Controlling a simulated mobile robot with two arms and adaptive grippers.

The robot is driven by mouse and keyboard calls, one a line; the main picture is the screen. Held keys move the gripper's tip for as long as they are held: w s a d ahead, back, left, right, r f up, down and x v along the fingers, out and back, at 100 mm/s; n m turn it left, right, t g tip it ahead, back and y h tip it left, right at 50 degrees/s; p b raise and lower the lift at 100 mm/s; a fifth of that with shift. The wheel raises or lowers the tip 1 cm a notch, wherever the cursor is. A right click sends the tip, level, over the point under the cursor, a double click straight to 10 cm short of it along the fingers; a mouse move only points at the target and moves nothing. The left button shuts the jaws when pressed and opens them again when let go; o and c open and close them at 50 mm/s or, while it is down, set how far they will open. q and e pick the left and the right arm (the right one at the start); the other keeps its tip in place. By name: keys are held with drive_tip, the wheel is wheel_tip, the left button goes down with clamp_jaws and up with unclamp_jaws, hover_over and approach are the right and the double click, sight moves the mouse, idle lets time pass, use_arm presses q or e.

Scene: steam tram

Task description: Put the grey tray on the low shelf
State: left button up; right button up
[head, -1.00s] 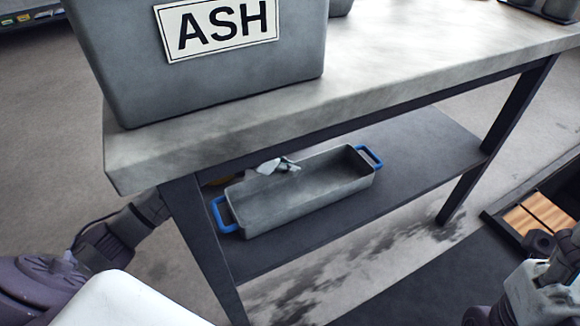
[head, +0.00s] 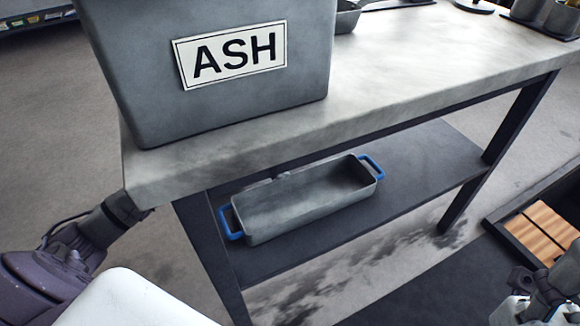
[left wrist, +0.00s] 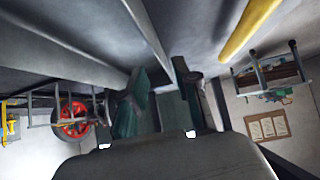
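The grey tray (head: 300,215) is a long open box with a blue handle at each end. It rests level on the dark low shelf (head: 435,150) under the table and looks empty. My left arm comes in from the left and passes behind the table's near corner, so its gripper is hidden in the head view.
A large grey bin marked ASH (head: 215,100) stands on the pale table top (head: 400,75) above the shelf. Dark table legs (head: 508,120) frame the shelf. A dark-edged box with wooden slats (head: 545,230) lies at right. The shelf right of the tray is free.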

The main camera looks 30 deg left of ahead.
use_arm(q)
drive_tip(key=p+v, duration=0.1)
drive_tip(key=v, duration=0.4)
drive_tip(key=shift+a+r, duration=0.1)
idle(0.3)
